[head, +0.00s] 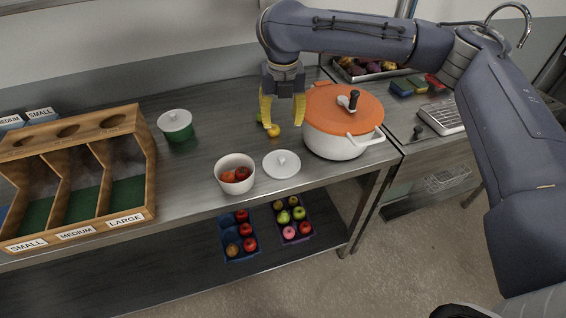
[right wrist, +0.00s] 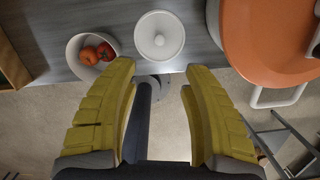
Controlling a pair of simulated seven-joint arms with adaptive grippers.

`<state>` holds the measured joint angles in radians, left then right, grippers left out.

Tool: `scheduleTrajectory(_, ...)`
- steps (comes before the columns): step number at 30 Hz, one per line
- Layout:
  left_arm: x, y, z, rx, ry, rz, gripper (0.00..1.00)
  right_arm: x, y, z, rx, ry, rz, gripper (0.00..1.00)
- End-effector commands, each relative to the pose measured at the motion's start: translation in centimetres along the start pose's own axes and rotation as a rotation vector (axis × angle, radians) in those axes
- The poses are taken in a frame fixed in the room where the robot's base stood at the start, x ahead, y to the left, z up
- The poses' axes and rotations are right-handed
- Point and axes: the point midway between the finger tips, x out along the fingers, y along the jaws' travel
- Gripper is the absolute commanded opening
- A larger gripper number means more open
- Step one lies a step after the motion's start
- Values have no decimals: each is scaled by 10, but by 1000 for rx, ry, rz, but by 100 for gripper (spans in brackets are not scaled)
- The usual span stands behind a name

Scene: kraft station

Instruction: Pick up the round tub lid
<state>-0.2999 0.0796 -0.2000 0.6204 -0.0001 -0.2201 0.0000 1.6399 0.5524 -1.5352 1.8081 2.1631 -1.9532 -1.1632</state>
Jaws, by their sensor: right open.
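The round tub lid (head: 282,163) is white with a small central knob and lies flat on the steel counter near its front edge. It also shows in the right wrist view (right wrist: 159,36), at the top middle, beyond my fingertips. My right gripper (head: 283,112) has yellow fingers, is open and empty, and hangs above the counter, behind the lid in the head view. The fingers show spread apart in the right wrist view (right wrist: 160,78), not touching the lid. My left gripper is not in view.
A white tub with red fruit (head: 234,173) stands left of the lid. A white pot with an orange lid (head: 341,116) stands close on the right. A green tub with a white lid (head: 176,125) and wooden sorter (head: 145,150) are farther left. Small yellow fruit (head: 273,131) lies near my fingers.

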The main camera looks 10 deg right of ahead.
Motion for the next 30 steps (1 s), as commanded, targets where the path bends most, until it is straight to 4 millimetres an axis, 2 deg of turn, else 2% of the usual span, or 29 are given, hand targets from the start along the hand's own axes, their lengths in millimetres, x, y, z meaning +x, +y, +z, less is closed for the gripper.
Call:
scheduleTrajectory(15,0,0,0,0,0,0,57,89,0,-2,1,4,0,48)
scheduleTrajectory(21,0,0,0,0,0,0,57,110,0,-1,3,3,2,48)
scheduleTrajectory(30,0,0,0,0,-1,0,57,124,0,-3,2,4,1,48)
